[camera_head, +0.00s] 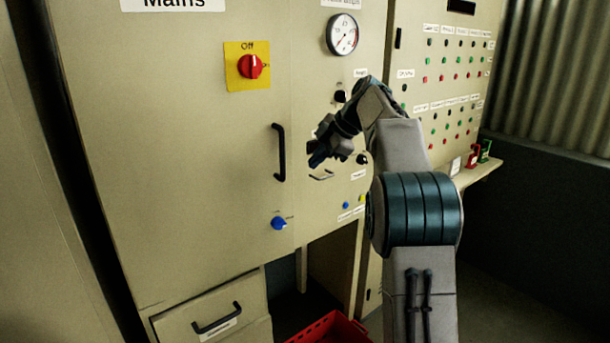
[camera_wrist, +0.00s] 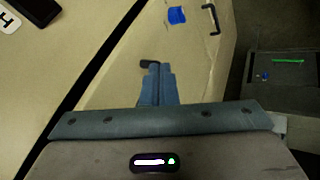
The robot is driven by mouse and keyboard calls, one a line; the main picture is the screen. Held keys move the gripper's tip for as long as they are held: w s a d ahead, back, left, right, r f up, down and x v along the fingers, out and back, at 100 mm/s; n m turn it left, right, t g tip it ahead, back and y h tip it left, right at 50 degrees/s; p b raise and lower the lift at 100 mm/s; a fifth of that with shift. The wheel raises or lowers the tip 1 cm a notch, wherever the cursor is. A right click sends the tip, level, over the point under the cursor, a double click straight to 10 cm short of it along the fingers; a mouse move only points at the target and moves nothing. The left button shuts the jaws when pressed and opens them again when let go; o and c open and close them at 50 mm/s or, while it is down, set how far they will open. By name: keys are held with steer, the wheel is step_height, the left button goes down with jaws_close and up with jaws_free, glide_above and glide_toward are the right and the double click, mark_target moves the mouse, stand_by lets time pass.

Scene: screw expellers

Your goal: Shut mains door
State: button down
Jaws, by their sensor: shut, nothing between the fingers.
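The beige mains door (camera_head: 190,180) carries the "Mains" label (camera_head: 172,4), a red switch (camera_head: 251,66) on a yellow plate reading "Off", a black vertical handle (camera_head: 279,152) and a blue knob (camera_head: 279,223). In the head view it looks about flush with the panel to its right; I cannot tell if it is fully shut. My gripper (camera_head: 318,158) is shut and empty, just right of the handle. In the wrist view its fingers (camera_wrist: 157,84) cover part of a small black piece (camera_wrist: 150,64); contact is unclear. A blue knob (camera_wrist: 177,15) shows beyond.
A gauge (camera_head: 342,34) and small knobs sit on the panel right of the door. A drawer (camera_head: 215,315) with a black handle is below, beside a red crate (camera_head: 330,328) on the floor. A panel of coloured buttons (camera_head: 455,60) is further right. A dark strip (camera_wrist: 95,65) crosses the wrist view.

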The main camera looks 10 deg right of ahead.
steer(key=w+d+f+m+t+h+p, duration=0.1)
steer(key=w+d+f+m+h, duration=0.15)
steer(key=d, duration=0.25)
steer(key=w+d+f+m+t+h, duration=0.1)
steer(key=d+f+m+h, duration=0.15)
steer(key=d+m, duration=0.2)
steer(key=m+t+y+p, duration=0.4)
steer(key=m+t+y, duration=0.2)
steer(key=m+t, duration=0.3)
glide_toward(288, 185)
steer(key=shift+n+t, duration=0.4)
steer(key=shift+t, duration=0.2)
steer(key=p+x, duration=0.1)
steer(key=x, duration=0.1)
steer(key=p+x, duration=0.2)
steer(key=f+p+x, duration=0.1)
steer(key=x, duration=0.1)
steer(key=shift+w+a, duration=0.3)
steer(key=shift+a, duration=0.05)
